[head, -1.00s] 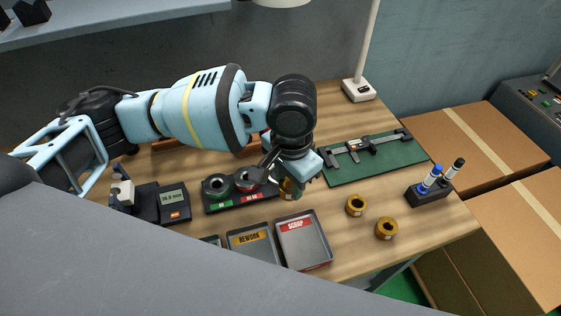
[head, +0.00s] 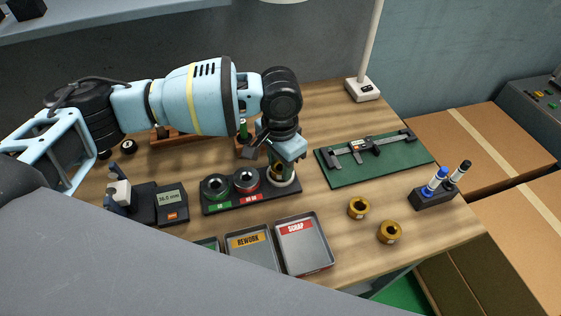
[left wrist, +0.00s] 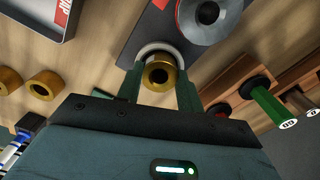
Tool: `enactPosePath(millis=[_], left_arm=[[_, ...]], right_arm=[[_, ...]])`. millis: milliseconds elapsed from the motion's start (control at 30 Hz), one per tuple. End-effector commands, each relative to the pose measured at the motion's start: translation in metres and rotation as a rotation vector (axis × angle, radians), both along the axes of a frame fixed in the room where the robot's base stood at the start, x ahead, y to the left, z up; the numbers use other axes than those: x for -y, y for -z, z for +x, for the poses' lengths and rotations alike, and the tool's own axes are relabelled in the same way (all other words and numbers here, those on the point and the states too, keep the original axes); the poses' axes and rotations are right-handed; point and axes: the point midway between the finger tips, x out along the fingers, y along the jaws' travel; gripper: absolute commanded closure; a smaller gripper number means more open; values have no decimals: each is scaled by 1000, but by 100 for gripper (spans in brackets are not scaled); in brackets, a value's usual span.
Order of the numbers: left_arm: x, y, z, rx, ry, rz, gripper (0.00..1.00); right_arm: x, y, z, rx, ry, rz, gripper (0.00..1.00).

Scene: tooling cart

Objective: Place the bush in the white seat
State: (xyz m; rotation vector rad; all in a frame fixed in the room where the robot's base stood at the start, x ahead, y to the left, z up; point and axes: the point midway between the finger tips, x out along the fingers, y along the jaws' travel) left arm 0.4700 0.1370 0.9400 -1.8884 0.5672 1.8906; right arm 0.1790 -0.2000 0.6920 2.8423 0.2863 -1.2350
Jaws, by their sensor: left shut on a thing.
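My left gripper (head: 284,166) is shut on a brass bush (head: 276,173) at the right end of the dark seat block. The white seat (head: 287,181) shows as a pale ring around and under the fingertips. In the left wrist view the bush (left wrist: 160,74) sits between the green fingers, and the white seat (left wrist: 152,48) curves behind it. The bush overlaps the ring there; I cannot tell whether it hovers just above or rests inside. My right gripper is not in view.
The block also carries a green seat (head: 215,186) and a red seat (head: 246,180). Two loose brass bushes (head: 358,208) (head: 390,232) lie to the right. The scrap tray (head: 318,262), rework tray (head: 262,259), caliper mat (head: 400,164), gauge (head: 171,204) and pen holder (head: 432,198) stand around.

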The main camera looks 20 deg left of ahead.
Motion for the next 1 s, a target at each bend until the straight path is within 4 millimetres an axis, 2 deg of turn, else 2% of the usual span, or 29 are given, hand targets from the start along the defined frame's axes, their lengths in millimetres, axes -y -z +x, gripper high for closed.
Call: enactPosePath(millis=[400,433,567,867,1000], left_arm=[[1,4,0,3,0,-1,95],[0,4,0,4,0,0,59],[0,4,0,3,0,1,42],[0,4,0,2,0,0,41],[0,-6,1,5,0,-2,41]], right_arm=[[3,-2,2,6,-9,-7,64],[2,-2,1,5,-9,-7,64],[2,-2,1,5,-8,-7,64],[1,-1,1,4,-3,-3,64],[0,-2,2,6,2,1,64]])
